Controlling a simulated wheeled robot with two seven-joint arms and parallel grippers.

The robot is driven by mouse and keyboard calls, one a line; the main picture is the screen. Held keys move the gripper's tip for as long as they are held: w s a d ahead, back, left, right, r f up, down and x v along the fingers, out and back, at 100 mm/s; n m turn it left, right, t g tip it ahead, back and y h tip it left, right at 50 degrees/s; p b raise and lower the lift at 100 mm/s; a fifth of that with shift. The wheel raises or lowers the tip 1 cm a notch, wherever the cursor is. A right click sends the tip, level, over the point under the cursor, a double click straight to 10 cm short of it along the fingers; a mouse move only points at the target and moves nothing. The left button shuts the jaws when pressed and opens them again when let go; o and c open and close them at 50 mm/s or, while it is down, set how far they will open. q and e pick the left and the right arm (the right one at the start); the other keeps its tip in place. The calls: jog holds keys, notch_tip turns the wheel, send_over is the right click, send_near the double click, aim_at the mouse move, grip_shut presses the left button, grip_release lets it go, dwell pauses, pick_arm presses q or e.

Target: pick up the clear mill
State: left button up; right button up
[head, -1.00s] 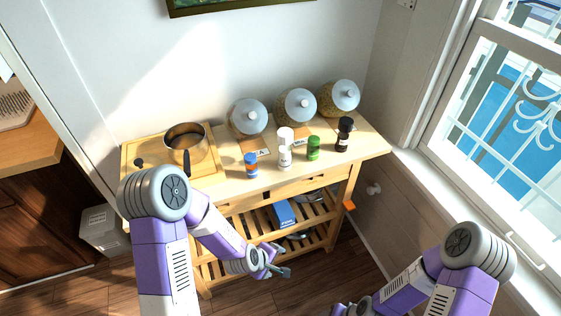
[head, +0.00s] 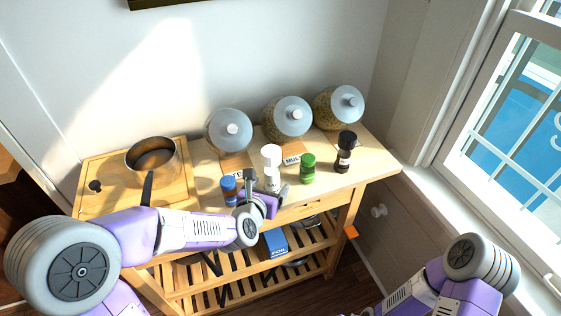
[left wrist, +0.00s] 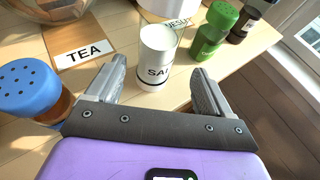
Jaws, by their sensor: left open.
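The clear mill (head: 272,181) stands upright near the front edge of the wooden cart top, with a white cap and a pale body. In the left wrist view the mill (left wrist: 157,58) shows a label reading "SAL"; its cap is cut off by the top edge. My left gripper (head: 266,187) is open at the cart's front edge, close to the mill. In the left wrist view, the mill stands just ahead of the gap between the fingers (left wrist: 158,68), which do not close on it. My right arm shows at lower right; its gripper is out of frame.
A blue-capped shaker (head: 229,189) stands close left of the gripper. A green shaker (head: 308,169) and a dark mill (head: 345,152) stand to the right. Several lidded jars (head: 228,130) line the wall. A pot (head: 153,158) with its handle forward sits at left.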

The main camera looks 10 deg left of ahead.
aim_at(274, 177)
pick_arm(q)
jog(key=shift+w+f, duration=0.2)
jog(key=shift+w, duration=0.45)
jog(key=x, duration=0.5)
jog(key=shift+w+a+f+b, duration=0.25)
jog(key=shift+b, duration=0.15)
jog(key=shift+c, duration=0.2)
jog(key=c, duration=1.2)
